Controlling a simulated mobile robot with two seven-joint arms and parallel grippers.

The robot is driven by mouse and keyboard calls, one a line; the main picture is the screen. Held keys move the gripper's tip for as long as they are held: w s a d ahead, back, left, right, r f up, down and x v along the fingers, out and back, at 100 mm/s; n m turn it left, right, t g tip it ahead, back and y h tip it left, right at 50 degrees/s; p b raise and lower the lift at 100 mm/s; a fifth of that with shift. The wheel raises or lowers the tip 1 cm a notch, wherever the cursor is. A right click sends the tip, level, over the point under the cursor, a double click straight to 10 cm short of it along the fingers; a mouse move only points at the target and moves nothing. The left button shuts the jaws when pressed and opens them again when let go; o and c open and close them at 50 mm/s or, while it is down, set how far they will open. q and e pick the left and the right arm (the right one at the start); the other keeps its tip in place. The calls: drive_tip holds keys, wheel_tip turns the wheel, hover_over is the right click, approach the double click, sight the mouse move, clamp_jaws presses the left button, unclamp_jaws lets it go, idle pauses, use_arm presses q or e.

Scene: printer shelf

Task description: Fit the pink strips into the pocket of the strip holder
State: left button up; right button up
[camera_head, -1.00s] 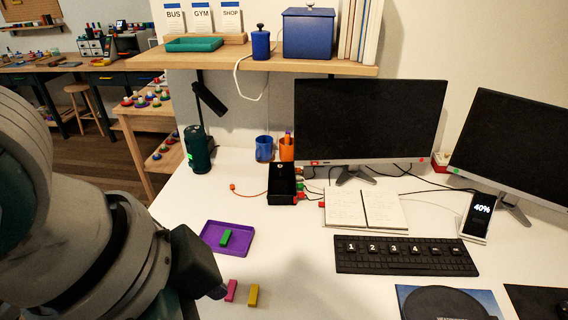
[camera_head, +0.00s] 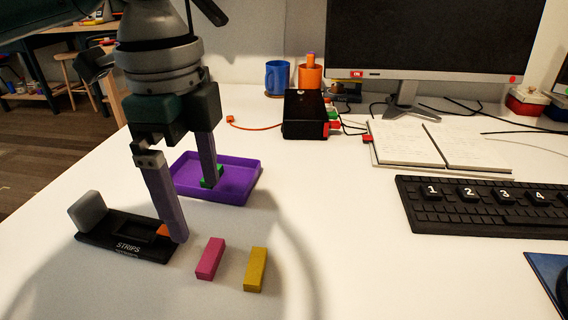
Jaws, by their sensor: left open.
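One pink strip (camera_head: 210,258) lies on the white table, right of the strip holder. The black strip holder (camera_head: 118,246), marked "STRIPS", lies at the lower left. A dark recess shows in its top, with a small orange patch beside it partly behind a fingertip. My left gripper (camera_head: 195,211) points down with its fingers spread and nothing visible between them. One finger is in front of the holder's right end; the other is in front of the purple tray (camera_head: 247,184), overlapping a green strip (camera_head: 212,172) in it. My right gripper is not in view.
A yellow strip (camera_head: 255,270) lies right of the pink one. A grey rounded block (camera_head: 88,212) stands at the holder's left end. A black box (camera_head: 305,115), an open notebook (camera_head: 405,146) and a keyboard (camera_head: 480,205) are farther back and right. The table between is clear.

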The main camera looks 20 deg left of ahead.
sight(210, 254)
use_arm(q)
drive_tip(key=f+b, duration=0.1)
drive_tip(key=f, duration=0.2)
drive_tip(key=f+b, duration=0.1)
drive_tip(key=f, duration=0.3)
drive_tip(key=f+b, duration=0.1)
drive_tip(key=f, duration=0.2)
drive_tip(key=shift+w+a+f+b, duration=0.1)
drive_tip(key=shift+a+f+b, duration=0.2)
drive_tip(key=shift+f, duration=0.1)
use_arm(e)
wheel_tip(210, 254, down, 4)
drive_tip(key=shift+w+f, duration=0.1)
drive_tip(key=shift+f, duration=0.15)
use_arm(q)
drive_tip(key=shift+r, duration=0.1)
drive_tip(key=c, duration=1.2)
drive_tip(key=shift+c, duration=0.2)
drive_tip(key=shift+r, duration=0.1)
